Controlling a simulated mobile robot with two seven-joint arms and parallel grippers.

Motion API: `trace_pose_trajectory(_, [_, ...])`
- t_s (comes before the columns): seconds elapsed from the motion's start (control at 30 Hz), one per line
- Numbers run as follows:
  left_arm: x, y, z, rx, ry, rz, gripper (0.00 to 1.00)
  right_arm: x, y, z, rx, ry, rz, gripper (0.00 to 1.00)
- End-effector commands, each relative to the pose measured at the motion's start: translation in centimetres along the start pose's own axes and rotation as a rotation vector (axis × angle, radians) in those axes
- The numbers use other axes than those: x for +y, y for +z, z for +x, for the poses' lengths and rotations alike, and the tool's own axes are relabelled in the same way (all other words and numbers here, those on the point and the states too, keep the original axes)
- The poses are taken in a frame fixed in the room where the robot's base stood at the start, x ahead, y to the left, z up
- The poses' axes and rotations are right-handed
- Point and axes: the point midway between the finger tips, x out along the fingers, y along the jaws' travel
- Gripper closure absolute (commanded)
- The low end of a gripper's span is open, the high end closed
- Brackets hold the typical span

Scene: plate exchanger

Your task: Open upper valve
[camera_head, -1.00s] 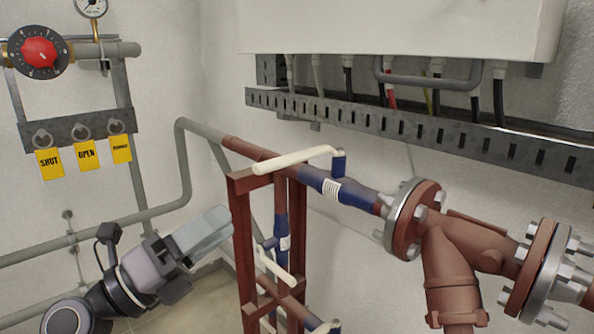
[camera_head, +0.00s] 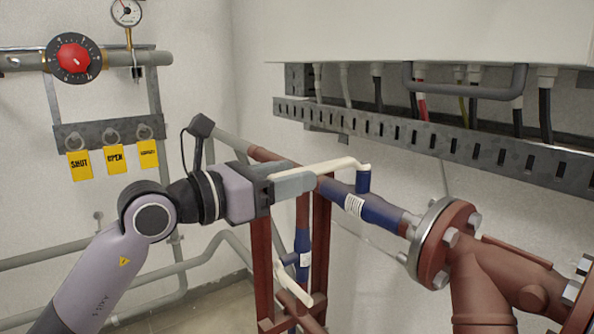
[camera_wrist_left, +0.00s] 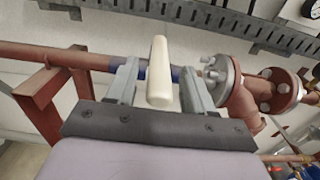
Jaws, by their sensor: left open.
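The upper valve (camera_head: 378,211) has a blue body on a red-brown pipe, with a long cream handle (camera_head: 338,167) lying roughly along the pipe. My left gripper (camera_head: 300,181) is at the free end of this handle in the head view. In the left wrist view the handle (camera_wrist_left: 160,75) stands between the two grey fingers of the left gripper (camera_wrist_left: 160,88), with a visible gap on each side. The fingers are open and not closed on it. The handle's free end is partly hidden by the gripper in the head view. My right gripper is not in view.
A lower valve handle (camera_head: 294,287) sits below, by the red-brown frame (camera_head: 262,265). A large flange (camera_head: 443,243) is to the right. A slotted cable tray (camera_head: 430,140) runs above. Yellow tags (camera_head: 115,159) and a red knob (camera_head: 74,58) are at the left.

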Motion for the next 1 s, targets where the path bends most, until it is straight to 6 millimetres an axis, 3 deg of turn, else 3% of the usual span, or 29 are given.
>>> trace_pose_trajectory(0.2, [0.0,0.0,1.7,0.0,0.0,0.0,0.48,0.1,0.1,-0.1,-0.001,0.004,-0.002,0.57])
trace_pose_trajectory(0.47, [0.0,0.0,1.9,-0.001,0.0,0.0,0.48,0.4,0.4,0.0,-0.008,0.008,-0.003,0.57])
trace_pose_trajectory(0.5, [0.0,0.0,1.9,-0.001,0.0,0.0,0.51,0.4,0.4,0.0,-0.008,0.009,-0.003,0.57])
trace_pose_trajectory(0.6, [0.0,0.0,1.8,-0.001,0.0,0.0,0.84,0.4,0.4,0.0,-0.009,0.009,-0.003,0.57])
trace_pose_trajectory(0.67, [0.0,0.0,1.8,-0.001,0.0,0.0,1.0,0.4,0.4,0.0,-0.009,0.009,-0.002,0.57])
trace_pose_trajectory(1.0, [-0.1,0.0,1.8,-0.001,0.003,-0.001,1.0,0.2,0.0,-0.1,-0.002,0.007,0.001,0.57])
